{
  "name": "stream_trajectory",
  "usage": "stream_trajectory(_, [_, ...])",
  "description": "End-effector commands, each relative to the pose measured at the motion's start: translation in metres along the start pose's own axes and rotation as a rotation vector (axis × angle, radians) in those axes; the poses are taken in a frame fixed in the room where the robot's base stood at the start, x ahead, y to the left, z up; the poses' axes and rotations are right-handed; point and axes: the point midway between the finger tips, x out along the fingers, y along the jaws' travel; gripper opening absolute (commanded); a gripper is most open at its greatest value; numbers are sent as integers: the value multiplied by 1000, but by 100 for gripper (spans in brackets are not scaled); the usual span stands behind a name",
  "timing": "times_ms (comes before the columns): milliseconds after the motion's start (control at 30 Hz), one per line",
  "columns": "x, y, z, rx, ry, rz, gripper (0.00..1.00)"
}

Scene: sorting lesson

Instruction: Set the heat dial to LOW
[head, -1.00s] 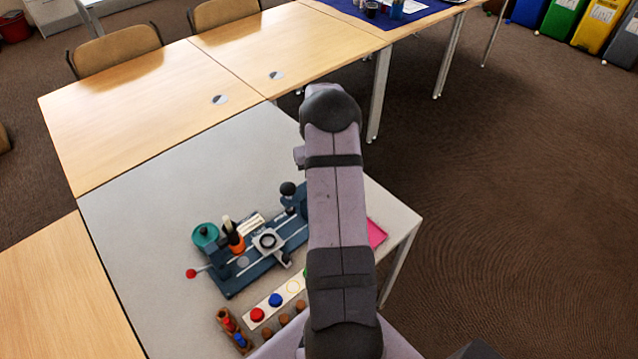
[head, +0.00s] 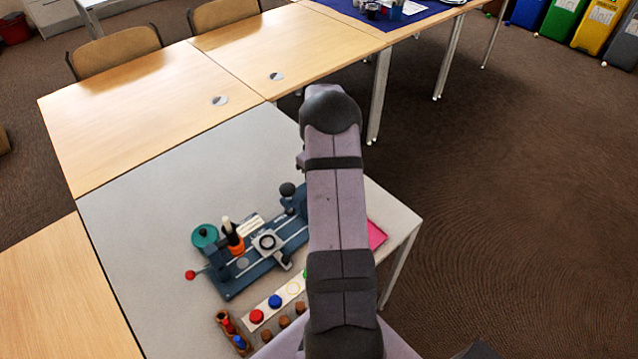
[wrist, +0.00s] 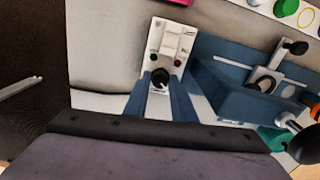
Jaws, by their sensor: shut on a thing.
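In the wrist view the heat dial, a black knob (wrist: 160,76), sits at the near end of a pale control box (wrist: 172,40). My gripper (wrist: 161,85) reaches it with two blue fingers, one on each side, and is shut on the knob. Small dark red and dark green spots flank the top of the dial. Its pointer and any LOW mark are too small or covered to read. In the head view my arm hides the control box, the dial and my gripper.
A blue bench device (head: 268,262) with levers and a teal wheel (head: 204,236) stands left of my arm. In front are a strip with coloured buttons (head: 257,316) and a wooden peg rack (head: 228,322). A pink tray (head: 376,236) lies right. The rear left tabletop is clear.

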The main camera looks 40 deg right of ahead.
Motion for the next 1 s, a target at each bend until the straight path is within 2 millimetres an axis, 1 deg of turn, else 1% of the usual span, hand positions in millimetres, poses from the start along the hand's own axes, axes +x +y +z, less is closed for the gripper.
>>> stream_trajectory(233, [-2, 1, -1, -2, 3, 4, 1])
stream_trajectory(267, [-2, 1, -1, -2, 3, 4, 28])
stream_trajectory(300, [-2, 1, -1, -2, 3, 4, 31])
stream_trajectory(567, [-1, 0, -1, 0, 1, 2, 31])
stream_trajectory(667, [-3, 1, -1, 0, 2, 2, 31])
stream_trajectory(833, [-18, 1, -1, 0, 4, 4, 31])
stream_trajectory(1000, [-42, 1, -1, -1, 5, 5, 31])
